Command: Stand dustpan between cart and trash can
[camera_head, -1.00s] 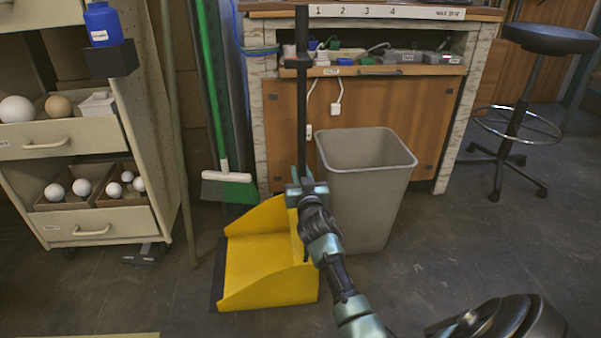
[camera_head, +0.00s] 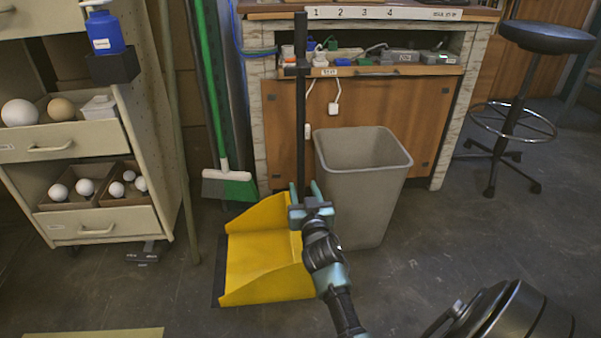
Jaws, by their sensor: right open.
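The yellow dustpan (camera_head: 262,262) stands on the floor, its black lip to the left and its tall black handle (camera_head: 300,130) upright. It is between the beige cart (camera_head: 105,232) on the left and the grey trash can (camera_head: 362,200) on the right, close beside the can. My right gripper (camera_head: 304,190) is open at the lower part of the handle, its fingers pointing up; whether they touch the handle I cannot tell. My left gripper is out of view.
A green-and-white broom (camera_head: 229,184) leans behind the dustpan. A wooden workbench (camera_head: 385,105) stands behind the can. A stool (camera_head: 515,120) is at the right.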

